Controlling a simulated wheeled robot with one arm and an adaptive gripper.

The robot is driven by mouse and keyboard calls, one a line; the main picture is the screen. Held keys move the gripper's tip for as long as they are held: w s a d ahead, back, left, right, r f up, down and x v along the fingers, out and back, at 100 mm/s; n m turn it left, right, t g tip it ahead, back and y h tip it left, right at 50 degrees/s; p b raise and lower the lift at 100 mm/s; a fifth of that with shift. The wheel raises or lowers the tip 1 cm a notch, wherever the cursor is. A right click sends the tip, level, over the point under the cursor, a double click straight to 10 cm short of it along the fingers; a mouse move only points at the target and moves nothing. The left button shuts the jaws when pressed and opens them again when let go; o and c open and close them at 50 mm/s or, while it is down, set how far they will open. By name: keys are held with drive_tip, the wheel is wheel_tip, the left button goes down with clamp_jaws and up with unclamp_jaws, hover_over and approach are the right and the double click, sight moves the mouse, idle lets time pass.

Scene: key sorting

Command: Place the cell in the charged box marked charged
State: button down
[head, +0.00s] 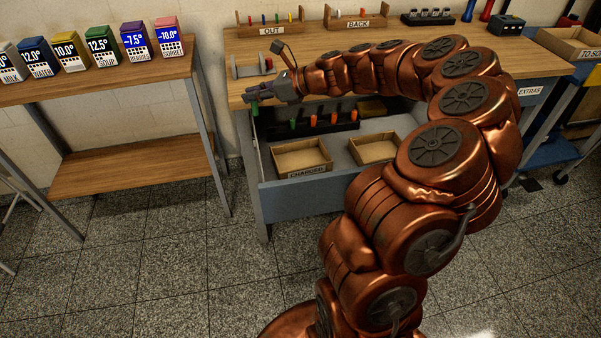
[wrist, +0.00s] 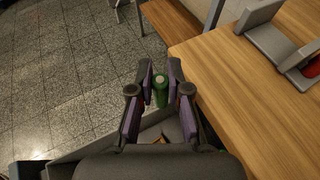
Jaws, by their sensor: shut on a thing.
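My gripper (head: 257,94) is shut on a green cell (head: 255,108), over the left edge of the open drawer (head: 275,196). In the wrist view the green cell (wrist: 160,91) stands upright between the two fingers of my gripper (wrist: 161,76). The charged box (head: 318,171) is a small open wooden box in the drawer with a "CHARGED" label on its front. It lies below and to the right of my gripper and looks empty. The wrist view shows only a small part of the drawer's inside, mostly hidden by my gripper.
A second wooden box (head: 372,152) sits right of the charged box, partly behind my arm. A dark rack (head: 345,125) with green and orange cells stands behind them. The wooden worktop (head: 240,50) carries trays marked "OUT" and "BACK". A shelf (head: 100,75) with coloured boxes stands left.

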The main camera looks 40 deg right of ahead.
drive_tip(key=s+d+f+n+g+y+b, duration=0.3)
drive_tip(key=s+d+f+b, duration=0.1)
drive_tip(key=s+d+b, duration=0.4)
drive_tip(key=b, duration=0.3)
hover_over(301, 162)
drive_tip(key=shift+n+g, duration=0.4)
wheel_tip(301, 162, down, 9)
drive_tip(key=shift+f, duration=0.2)
drive_tip(key=shift+s, duration=0.1)
drive_tip(key=c, duration=1.1)
unclamp_jaws()
drive_tip(key=shift+c, duration=0.2)
drive_tip(key=shift+s+d+r+p, duration=0.2)
drive_tip(key=shift+d+r+p, duration=0.1)
drive_tip(key=shift+d+p, duration=0.1)
drive_tip(key=p+v, duration=0.3)
drive_tip(key=v, duration=0.8)
